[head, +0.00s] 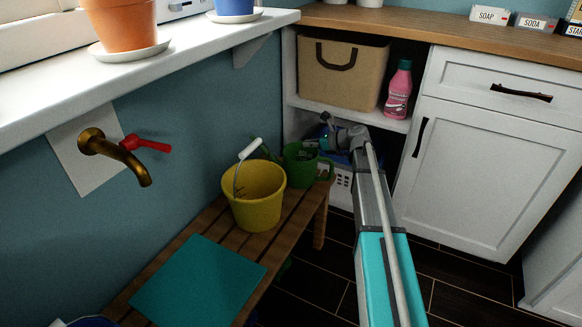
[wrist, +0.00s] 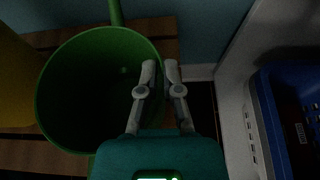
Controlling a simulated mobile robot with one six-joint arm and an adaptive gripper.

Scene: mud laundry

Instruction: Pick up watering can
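The green watering can (head: 296,168) stands upright at the far end of the wooden bench, right behind the yellow bucket. In the wrist view the can (wrist: 80,95) shows from above as a round, dark open top, with a green bar rising at its far side. My gripper (wrist: 160,68) is over the can's right rim. One finger overlaps the opening and the other is just outside it. A narrow gap shows between the fingertips; contact with the rim cannot be told. In the head view my arm partly hides the gripper (head: 328,128).
A yellow bucket (head: 257,205) and a teal mat (head: 198,282) are on the bench (head: 313,205). A brass tap (head: 118,152) juts from the left wall.

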